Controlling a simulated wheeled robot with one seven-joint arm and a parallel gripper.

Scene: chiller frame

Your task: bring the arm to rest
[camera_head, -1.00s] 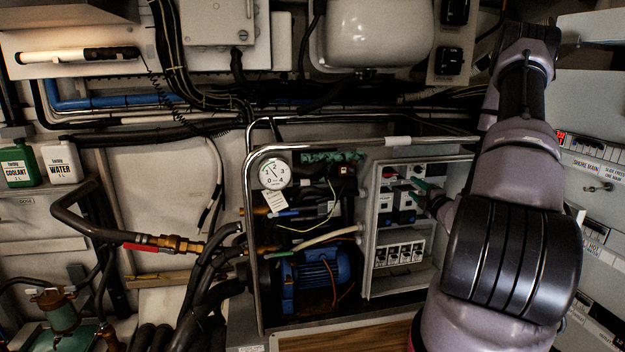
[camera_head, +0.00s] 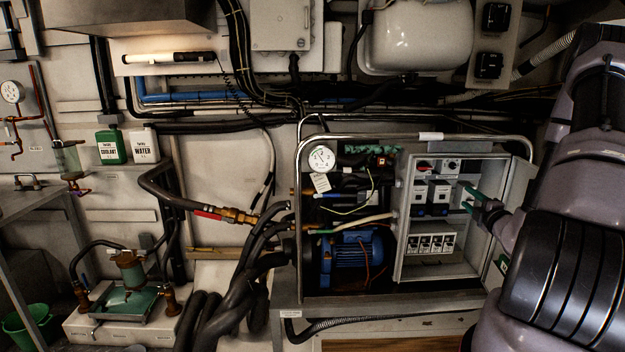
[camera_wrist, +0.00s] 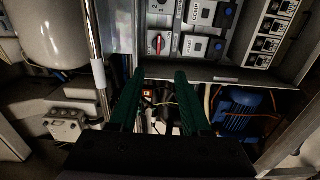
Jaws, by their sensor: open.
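My arm (camera_head: 575,250) comes in from the right side of the head view. My gripper (camera_head: 467,196) has green fingers and shows in front of the open electrical box. In the wrist view my gripper (camera_wrist: 160,74) is open, with its two green fingers apart and nothing between them. Beyond the fingers are the box's lower edge and dark space with wiring. Whether the fingers touch anything cannot be told, but no contact shows.
The open electrical box (camera_head: 402,220) holds switches and breakers, including a red knob (camera_wrist: 156,42). A metal tube frame (camera_head: 400,137) surrounds the chiller. A blue motor (camera_head: 352,252) sits left of the box. Thick black hoses (camera_head: 225,300) lie at lower left.

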